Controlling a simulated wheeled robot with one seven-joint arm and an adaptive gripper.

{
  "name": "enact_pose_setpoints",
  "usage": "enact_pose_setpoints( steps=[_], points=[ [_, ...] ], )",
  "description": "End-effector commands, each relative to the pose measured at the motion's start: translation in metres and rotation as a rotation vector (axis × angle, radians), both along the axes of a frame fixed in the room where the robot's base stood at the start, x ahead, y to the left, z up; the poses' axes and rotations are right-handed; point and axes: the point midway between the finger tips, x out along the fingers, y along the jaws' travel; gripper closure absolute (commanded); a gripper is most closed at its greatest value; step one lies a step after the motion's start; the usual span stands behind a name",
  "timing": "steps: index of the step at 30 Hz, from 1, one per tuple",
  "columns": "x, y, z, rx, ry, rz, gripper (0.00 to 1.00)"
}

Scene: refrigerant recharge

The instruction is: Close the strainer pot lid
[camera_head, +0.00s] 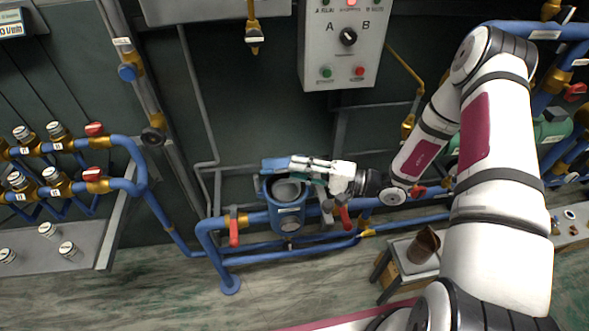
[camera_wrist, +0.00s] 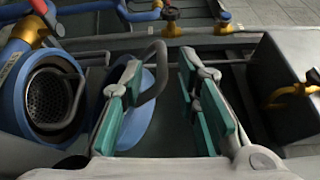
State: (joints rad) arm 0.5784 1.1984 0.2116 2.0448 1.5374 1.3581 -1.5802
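The blue strainer pot (camera_head: 288,217) stands on the blue pipework in the head view, its mouth open. In the wrist view the pot (camera_wrist: 17,101) is at left, with a perforated metal strainer (camera_wrist: 46,97) inside. The blue round lid (camera_wrist: 138,122) is off the mouth, beside the pot, with a grey bar handle (camera_wrist: 158,75). In the head view the lid (camera_head: 274,164) shows behind the pot's rim. My gripper (camera_wrist: 160,85) is open at the lid, its teal-padded fingers apart. The left finger overlaps the lid and handle; contact is unclear. My gripper (camera_head: 305,168) also shows over the pot in the head view.
Red-handled valves (camera_head: 234,226) flank the pot on the blue pipes. A control box (camera_head: 345,45) hangs above on the wall. A brown cup-like vessel (camera_head: 424,245) stands on a small bench at right. A valve manifold (camera_head: 75,165) stands at left.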

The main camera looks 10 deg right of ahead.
Motion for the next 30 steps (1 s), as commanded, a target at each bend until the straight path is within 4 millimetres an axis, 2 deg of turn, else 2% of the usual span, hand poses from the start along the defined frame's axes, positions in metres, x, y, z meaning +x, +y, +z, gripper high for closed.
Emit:
enact_pose_setpoints(
  steps=[9, 15, 20, 27, 28, 30],
  points=[
    [-0.027, -0.06, 0.0, -0.004, 0.001, -0.007, 0.71],
    [-0.039, -0.085, 0.0, -0.004, 0.002, -0.006, 0.71],
    [-0.043, -0.093, 0.0, -0.003, 0.001, -0.004, 0.71],
    [-0.043, -0.093, 0.0, -0.003, 0.001, -0.004, 0.71],
    [-0.043, -0.093, 0.0, -0.004, 0.002, -0.004, 0.73],
    [-0.044, -0.092, 0.001, -0.007, 0.003, 0.005, 0.89]
  ],
)
